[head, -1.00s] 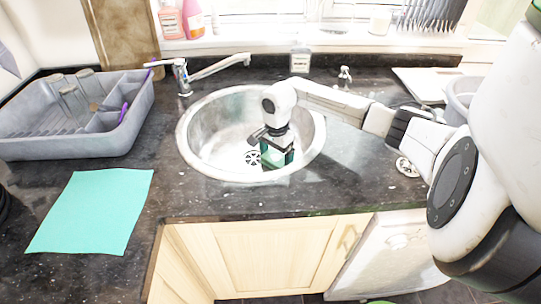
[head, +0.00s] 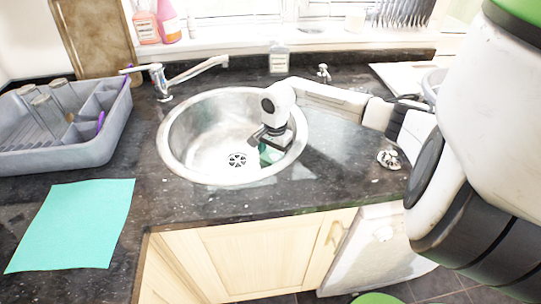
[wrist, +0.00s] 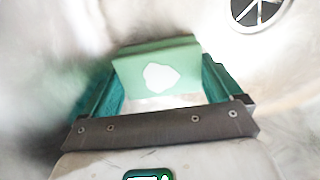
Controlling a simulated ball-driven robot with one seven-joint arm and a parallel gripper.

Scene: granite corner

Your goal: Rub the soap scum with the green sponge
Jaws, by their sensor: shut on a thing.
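The green sponge (wrist: 186,60) is pale green in the wrist view and sits between the teal fingers of my gripper (wrist: 160,88). A white, irregular patch (wrist: 160,78) shows against its face; I cannot tell whether this is soap scum. In the head view my gripper (head: 268,152) reaches down into the right part of the round steel sink (head: 205,125), right of the drain. It is shut on the sponge. The sponge's underside is hidden, so contact with the bowl cannot be told. No separate scum patch is clear on the bowl.
The drain (head: 237,160) lies left of my gripper. The tap (head: 160,82) stands behind the sink at the left. A grey dish rack (head: 60,150) and a turquoise cloth (head: 72,225) lie on the left counter. A bottle (head: 279,58) stands behind the sink.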

